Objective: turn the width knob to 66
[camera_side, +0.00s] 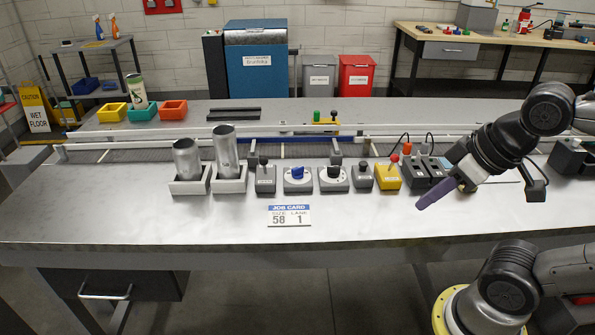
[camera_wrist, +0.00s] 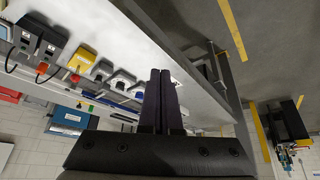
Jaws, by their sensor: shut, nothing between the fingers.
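Two dial boxes stand in the row on the steel table: one has a blue knob (camera_side: 297,173), the other a black knob (camera_side: 334,171). Their scale marks and labels are too small to read, so I cannot tell which is the width knob. My gripper (camera_side: 420,205) is shut and empty, right of both knobs and in front of the yellow box, apart from everything. Its dark purple fingers also show together in the wrist view (camera_wrist: 160,72). A job card (camera_side: 289,215) lies in front of the dials and reads size 58, lane 1.
The yellow box (camera_side: 387,177) with a red button and dark grey boxes (camera_side: 412,174) with cables stand near my gripper. Small grey lever boxes (camera_side: 265,180) flank the dials. Two metal cans (camera_side: 225,150) stand in holders at left.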

